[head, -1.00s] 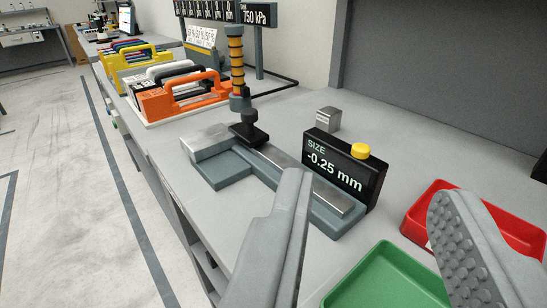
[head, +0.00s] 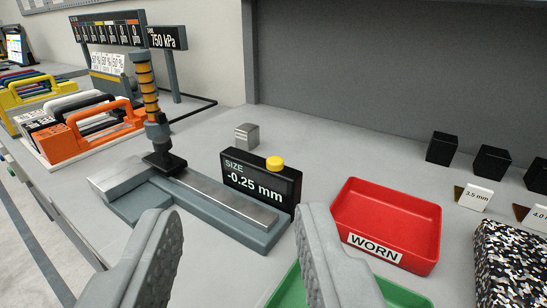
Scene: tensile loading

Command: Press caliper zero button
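The caliper (head: 215,207) lies on the grey bench, a grey base with a silver bar and a dark sliding jaw piece at its left. Its black display (head: 258,184) stands behind the bar and reads "SIZE -0.25 mm". The yellow button (head: 274,163) sits on top of the display, uncovered. My gripper (head: 233,222) is open and empty, with its two grey ribbed fingers spread apart in the foreground, nearer the camera than the caliper and apart from the button.
A red tray marked WORN (head: 388,222) is right of the caliper; a green tray (head: 285,290) is partly behind my right finger. A small metal block (head: 246,136) stands behind the display. Orange-handled holders (head: 85,125) are at left, black cubes (head: 491,162) at right.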

